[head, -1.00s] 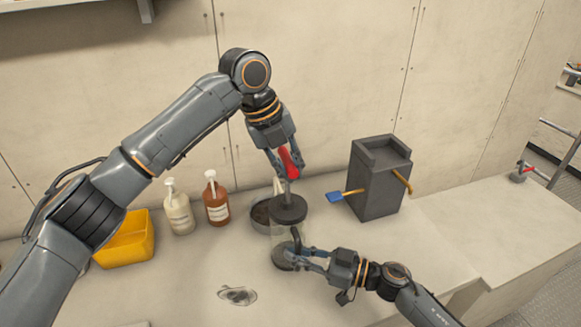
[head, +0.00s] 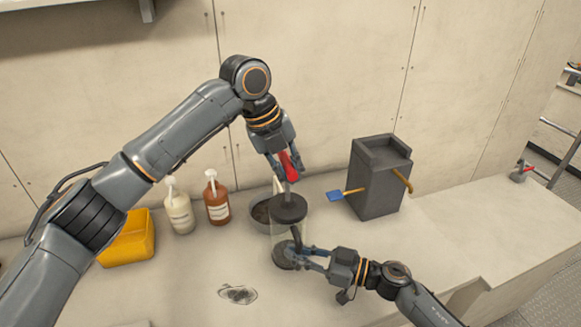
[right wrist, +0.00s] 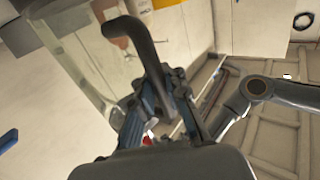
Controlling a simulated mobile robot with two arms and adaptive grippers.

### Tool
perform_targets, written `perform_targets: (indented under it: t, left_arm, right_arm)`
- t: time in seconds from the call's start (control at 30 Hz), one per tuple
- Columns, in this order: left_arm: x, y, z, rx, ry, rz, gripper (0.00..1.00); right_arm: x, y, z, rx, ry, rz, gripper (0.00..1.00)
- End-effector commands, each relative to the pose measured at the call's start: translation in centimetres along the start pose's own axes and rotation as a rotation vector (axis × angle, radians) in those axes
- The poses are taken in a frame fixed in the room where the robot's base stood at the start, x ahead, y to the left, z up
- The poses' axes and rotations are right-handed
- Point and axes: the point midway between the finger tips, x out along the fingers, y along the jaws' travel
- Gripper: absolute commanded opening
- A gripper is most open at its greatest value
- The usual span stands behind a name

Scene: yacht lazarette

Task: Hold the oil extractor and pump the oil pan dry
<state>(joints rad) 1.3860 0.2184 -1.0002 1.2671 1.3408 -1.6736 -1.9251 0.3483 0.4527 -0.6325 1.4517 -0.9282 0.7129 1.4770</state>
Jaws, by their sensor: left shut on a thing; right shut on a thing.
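The oil extractor is a clear cylinder (head: 290,228) with a dark lid and base, standing upright on the counter. My left gripper (head: 287,164) is shut on its red pump handle (head: 295,167), above the lid. My right gripper (head: 302,253) is shut on the dark side handle low on the extractor. In the right wrist view this curved handle (right wrist: 140,38) sits between the fingers, beside the clear cylinder (right wrist: 85,62). The grey oil pan (head: 260,212) is just behind and left of the extractor, partly hidden by it. Its inside looks dark; how much oil it holds is unclear.
A white pump bottle (head: 179,212), a brown pump bottle (head: 217,203) and a yellow bin (head: 128,245) stand to the left. A dark grey box (head: 378,185) with a blue-ended lever stands to the right. A stained rag-like patch (head: 237,294) lies in front. The right counter is mostly clear.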

Motion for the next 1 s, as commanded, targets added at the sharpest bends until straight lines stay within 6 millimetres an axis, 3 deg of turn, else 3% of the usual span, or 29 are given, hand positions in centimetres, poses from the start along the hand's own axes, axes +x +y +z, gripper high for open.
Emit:
perform_targets:
  t: [0.8,1.0]
  left_arm:
    - [5.1,2.2,0.1,-0.006,0.004,0.013,0.0]
    - [5.3,2.4,0.1,-0.006,0.003,0.013,0.0]
  right_arm:
    - [-0.1,0.0,0.2,0.003,-0.002,0.0,0.0]
    - [-0.1,0.0,0.2,0.003,-0.002,0.0,0.0]
